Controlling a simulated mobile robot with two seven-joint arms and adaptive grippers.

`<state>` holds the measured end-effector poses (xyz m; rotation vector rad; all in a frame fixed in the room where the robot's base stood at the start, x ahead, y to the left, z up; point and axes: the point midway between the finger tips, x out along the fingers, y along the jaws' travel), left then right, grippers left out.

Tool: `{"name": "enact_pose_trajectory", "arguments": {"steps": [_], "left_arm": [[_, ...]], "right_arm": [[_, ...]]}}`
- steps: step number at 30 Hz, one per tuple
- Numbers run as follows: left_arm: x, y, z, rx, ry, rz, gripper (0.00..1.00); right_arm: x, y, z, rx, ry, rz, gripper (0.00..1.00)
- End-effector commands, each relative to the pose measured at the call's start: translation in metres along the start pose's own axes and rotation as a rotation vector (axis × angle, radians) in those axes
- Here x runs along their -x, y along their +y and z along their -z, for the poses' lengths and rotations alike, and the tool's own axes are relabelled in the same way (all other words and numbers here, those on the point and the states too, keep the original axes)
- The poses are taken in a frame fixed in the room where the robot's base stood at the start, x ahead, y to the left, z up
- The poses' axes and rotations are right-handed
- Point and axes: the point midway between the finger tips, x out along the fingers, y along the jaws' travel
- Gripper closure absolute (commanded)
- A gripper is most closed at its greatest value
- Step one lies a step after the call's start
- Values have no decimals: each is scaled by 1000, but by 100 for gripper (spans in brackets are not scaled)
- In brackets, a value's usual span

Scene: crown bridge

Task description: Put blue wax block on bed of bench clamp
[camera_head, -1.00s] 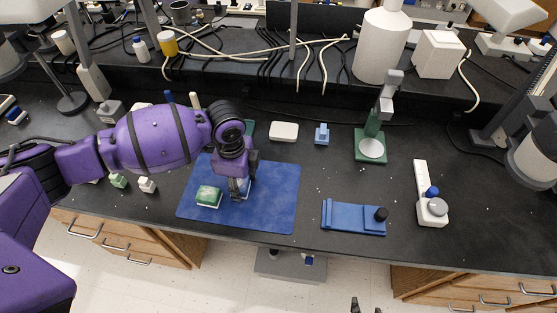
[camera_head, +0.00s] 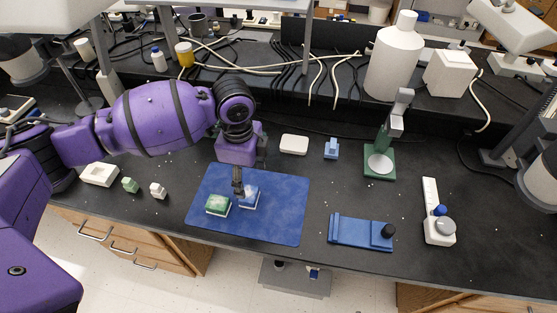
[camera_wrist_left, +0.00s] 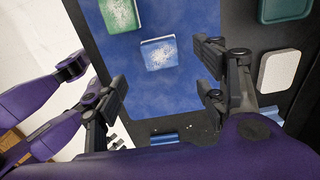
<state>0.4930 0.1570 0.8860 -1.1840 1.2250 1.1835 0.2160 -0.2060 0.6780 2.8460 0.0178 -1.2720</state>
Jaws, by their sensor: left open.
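My right gripper is not seen.
A green-based stand (camera_head: 379,163), a small light-blue piece (camera_head: 331,149) and a white box (camera_head: 294,144) stand behind. A white device with a grey knob (camera_head: 438,215) is right of the clamp. The bench between mat and clamp is clear.

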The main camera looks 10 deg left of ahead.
Motion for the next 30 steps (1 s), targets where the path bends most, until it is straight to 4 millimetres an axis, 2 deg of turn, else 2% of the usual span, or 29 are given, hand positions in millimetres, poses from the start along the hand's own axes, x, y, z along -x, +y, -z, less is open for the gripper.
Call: {"name": "enact_pose_trajectory", "arguments": {"steps": [3, 6, 8, 11, 14, 17, 24, 27, 30], "left_arm": [[20, 0, 0, 1, 0, 2, 35], [28, 0, -1, 2, -1, 0, 37], [28, 0, -1, 1, -1, -4, 41], [15, 4, -3, -64, -13, -18, 41], [8, 6, -3, -254, -15, -21, 41], [0, 7, -3, -529, -13, -22, 41], [-10, 9, 0, -1194, -4, -14, 41], [-10, 8, 2, -1385, -1, -7, 41], [-10, 8, 2, -1505, 0, -2, 41]], "right_arm": [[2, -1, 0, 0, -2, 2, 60], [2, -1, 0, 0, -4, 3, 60], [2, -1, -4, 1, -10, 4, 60], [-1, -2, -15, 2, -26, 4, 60], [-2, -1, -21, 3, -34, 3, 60], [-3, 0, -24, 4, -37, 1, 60], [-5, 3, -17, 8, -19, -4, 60], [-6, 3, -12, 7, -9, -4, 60], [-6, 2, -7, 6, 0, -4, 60]]}}
